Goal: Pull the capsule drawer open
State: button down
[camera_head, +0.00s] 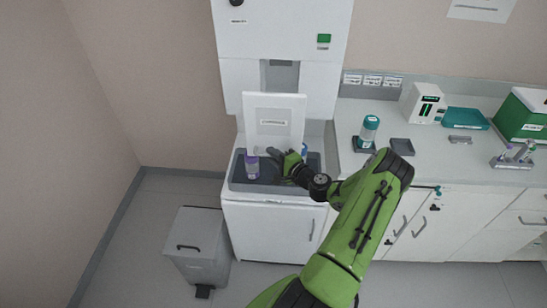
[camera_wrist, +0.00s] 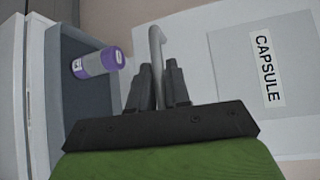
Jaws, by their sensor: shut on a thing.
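The capsule drawer has a white upright front panel (camera_head: 275,114) with a printed label. In the wrist view its front (camera_wrist: 228,75) carries the word CAPSULE and a grey curved handle (camera_wrist: 155,40). My gripper (camera_head: 280,155) is low in front of the panel. In the wrist view my gripper's (camera_wrist: 160,85) dark fingers are closed around the handle, one on each side. The handle's lower part is hidden between the fingers. How far the drawer stands out from the machine is hard to tell.
A grey bin (camera_head: 197,243) stands on the floor at left. A teal-capped container (camera_head: 369,130) and several boxes occupy the counter (camera_head: 346,118) at right.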

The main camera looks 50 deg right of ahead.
jog(key=c, duration=1.2)
grip_release()
jog(key=s+a+r+b, duration=0.1)
jog(key=s+r, duration=0.1)
jog(key=s, duration=1.3)
jog(key=shift+s+a+b, duration=0.25)
jog(key=shift+a+b, duration=0.05)
jog(key=shift+b, duration=0.05)
